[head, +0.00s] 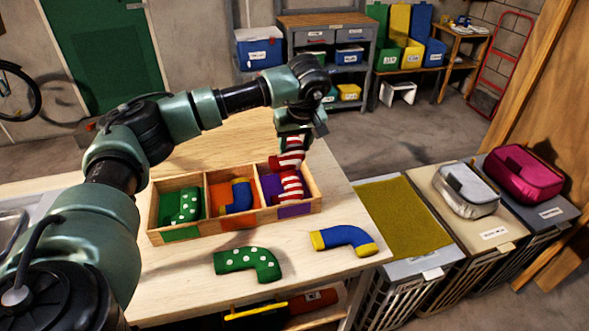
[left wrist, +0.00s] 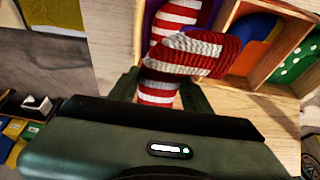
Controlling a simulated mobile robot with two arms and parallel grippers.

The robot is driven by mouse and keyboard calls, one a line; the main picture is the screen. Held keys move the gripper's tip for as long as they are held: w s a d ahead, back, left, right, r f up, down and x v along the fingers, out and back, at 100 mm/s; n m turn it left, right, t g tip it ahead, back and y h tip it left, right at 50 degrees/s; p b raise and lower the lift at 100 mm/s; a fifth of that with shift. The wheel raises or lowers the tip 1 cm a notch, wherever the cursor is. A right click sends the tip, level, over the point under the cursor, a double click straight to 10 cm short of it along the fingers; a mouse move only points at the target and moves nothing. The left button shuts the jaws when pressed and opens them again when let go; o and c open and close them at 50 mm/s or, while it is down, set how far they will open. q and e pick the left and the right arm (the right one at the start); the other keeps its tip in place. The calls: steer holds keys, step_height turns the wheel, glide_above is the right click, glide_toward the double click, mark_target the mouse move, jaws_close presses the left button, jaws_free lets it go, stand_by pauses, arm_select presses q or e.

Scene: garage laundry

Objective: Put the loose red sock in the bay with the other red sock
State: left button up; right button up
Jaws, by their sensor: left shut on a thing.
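A red-and-white striped sock (head: 289,160) is gripped by my left gripper (head: 293,139), which is shut on it above the right bay. In the left wrist view the held sock (left wrist: 205,55) is bent, with one end between the fingers. The other red striped sock (head: 291,190) lies in the purple bay (head: 268,187), just below the held one. It also shows at the top of the left wrist view (left wrist: 180,14). I cannot tell whether the two socks touch. My right gripper is out of view.
The wooden sorter (head: 180,234) has a green sock (head: 186,206) in its left bay and a blue sock (head: 238,197) in its orange middle bay. A green dotted sock (head: 247,263) and a blue-yellow sock (head: 343,238) lie on the bench in front.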

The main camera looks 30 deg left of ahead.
arm_select(q)
step_height(320, 180, down, 9)
steer(key=shift+r+p, duration=0.15)
steer(key=shift+p, duration=0.55)
steer(key=shift+f+b, duration=0.55)
steer(key=shift+f, duration=0.15)
steer(key=o, duration=1.1)
steer(key=shift+c, duration=0.2)
steer(key=shift+d, duration=0.1)
steer(key=shift+r, duration=0.1)
